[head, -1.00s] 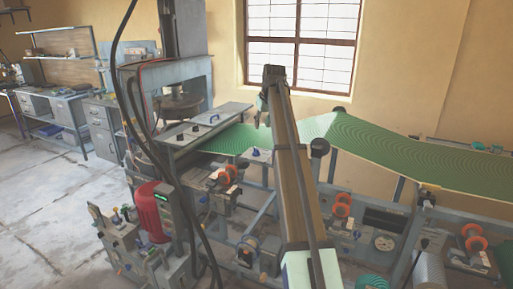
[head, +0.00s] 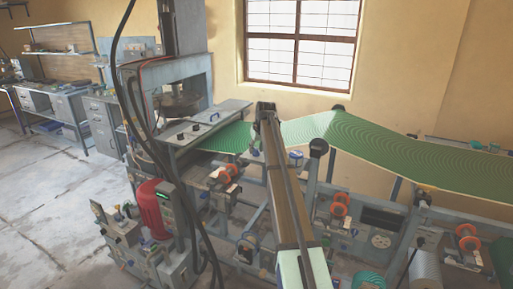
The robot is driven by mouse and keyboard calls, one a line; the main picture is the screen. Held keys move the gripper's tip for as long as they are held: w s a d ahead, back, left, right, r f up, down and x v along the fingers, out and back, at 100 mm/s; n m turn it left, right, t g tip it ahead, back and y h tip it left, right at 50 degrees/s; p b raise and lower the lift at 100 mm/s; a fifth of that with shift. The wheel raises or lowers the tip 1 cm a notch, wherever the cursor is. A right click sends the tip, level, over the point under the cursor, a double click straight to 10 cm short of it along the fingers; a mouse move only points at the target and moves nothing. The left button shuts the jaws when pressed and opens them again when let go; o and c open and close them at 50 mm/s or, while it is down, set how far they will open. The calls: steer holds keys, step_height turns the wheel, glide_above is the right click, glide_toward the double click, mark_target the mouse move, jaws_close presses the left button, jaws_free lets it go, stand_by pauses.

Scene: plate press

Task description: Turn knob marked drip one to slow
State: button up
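No knob label is readable, so I cannot tell which knob is drip one or where it points. Small knobs sit on the grey press table (head: 176,142), with a blue-topped part (head: 214,118) near its back. Another small blue knob (head: 204,196) shows on the machine's lower front. My arm reaches forward from the bottom of the view over the machine. A small dark end part of it, likely my gripper (head: 255,148), shows just left of the arm's far end, near the green belt. Its fingers are too small and partly hidden to read.
A patterned green belt (head: 400,150) runs right across the machine. Orange rollers (head: 340,205) and frame parts stand below it. A red cylinder (head: 154,208) and hanging black cables (head: 150,140) are at left. Open floor (head: 50,210) lies further left.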

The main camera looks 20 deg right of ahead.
jaws_close()
steer(key=shift+m, duration=0.3)
steer(key=m+h+b, duration=0.1)
steer(key=m, duration=0.1)
steer(key=m+b, duration=0.1)
steer(key=m, duration=0.1)
steer(key=shift+w+a+f+h, duration=0.1)
steer(key=shift+a+h, duration=0.05)
steer(key=shift+h, duration=0.25)
steer(key=m, duration=0.2)
steer(key=m+g+h+b, duration=0.1)
steer(key=m, duration=0.2)
steer(key=shift+h, duration=0.3)
steer(key=shift+a+g, duration=0.1)
steer(key=shift+g, duration=0.2)
